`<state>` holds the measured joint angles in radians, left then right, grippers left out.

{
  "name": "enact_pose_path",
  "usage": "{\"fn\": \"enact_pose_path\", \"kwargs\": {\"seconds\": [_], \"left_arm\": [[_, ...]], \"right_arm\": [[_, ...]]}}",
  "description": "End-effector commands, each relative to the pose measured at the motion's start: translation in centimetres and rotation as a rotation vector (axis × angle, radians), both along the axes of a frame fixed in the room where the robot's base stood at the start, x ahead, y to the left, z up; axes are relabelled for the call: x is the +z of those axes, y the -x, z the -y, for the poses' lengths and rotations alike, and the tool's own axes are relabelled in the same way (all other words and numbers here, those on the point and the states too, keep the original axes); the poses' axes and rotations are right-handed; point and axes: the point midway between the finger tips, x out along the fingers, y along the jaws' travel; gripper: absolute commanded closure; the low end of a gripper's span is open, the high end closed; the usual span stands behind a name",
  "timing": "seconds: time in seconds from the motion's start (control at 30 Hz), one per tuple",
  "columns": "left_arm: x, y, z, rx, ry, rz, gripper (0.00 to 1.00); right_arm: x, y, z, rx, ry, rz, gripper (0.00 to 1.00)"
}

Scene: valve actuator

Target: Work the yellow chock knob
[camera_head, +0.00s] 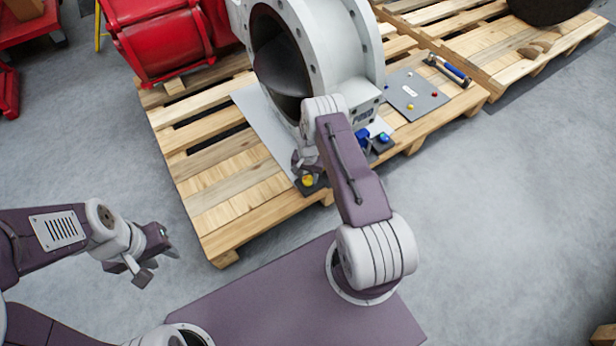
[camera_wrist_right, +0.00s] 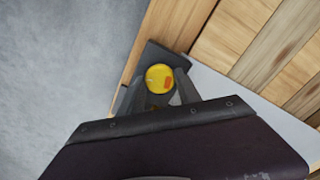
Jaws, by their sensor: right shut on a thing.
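The yellow chock knob (camera_head: 308,180) sits on a dark base plate (camera_head: 317,188) at the front edge of the wooden pallet. In the right wrist view the knob (camera_wrist_right: 159,78) is round and yellow with an orange mark. My right gripper (camera_head: 304,164) is down at the knob; in its wrist view the two fingers (camera_wrist_right: 160,94) stand on either side of the knob and are shut on it. My left gripper (camera_head: 148,262) hangs over the grey floor at the left, away from the pallet, its fingers apart and empty.
A large white flanged valve (camera_head: 345,50) stands on the wooden pallet (camera_head: 210,195) behind the knob. A blue part (camera_head: 364,140) and a grey plate (camera_head: 412,95) with small coloured buttons lie to the right. A red machine (camera_head: 165,40) is at the back left.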

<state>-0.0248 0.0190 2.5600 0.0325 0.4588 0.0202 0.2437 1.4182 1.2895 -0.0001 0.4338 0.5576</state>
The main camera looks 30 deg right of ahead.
Motion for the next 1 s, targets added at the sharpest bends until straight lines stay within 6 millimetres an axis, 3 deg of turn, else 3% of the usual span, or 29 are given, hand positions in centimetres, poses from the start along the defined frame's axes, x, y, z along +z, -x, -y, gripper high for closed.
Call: {"fn": "enact_pose_path", "kwargs": {"seconds": [0.3,0.87,0.9,0.93,1.0], "left_arm": [[0.15,0.0,0.0,0.0,0.0,0.0,0.64],[0.16,0.0,0.0,0.0,0.0,0.0,0.64],[0.16,0.0,0.0,0.0,0.0,0.0,0.64],[0.16,0.0,0.0,0.0,0.0,0.0,0.64],[0.16,0.0,0.0,0.0,0.0,0.0,0.64]], "right_arm": [[0.02,0.01,0.01,-0.111,0.0,0.0,1.0],[0.01,0.01,0.01,-0.133,0.0,0.0,1.0],[0.01,0.01,0.01,-0.133,0.0,0.0,0.49],[0.01,0.01,0.01,-0.133,0.0,0.0,0.41],[0.01,0.01,0.01,-0.133,0.0,0.0,0.38]]}}
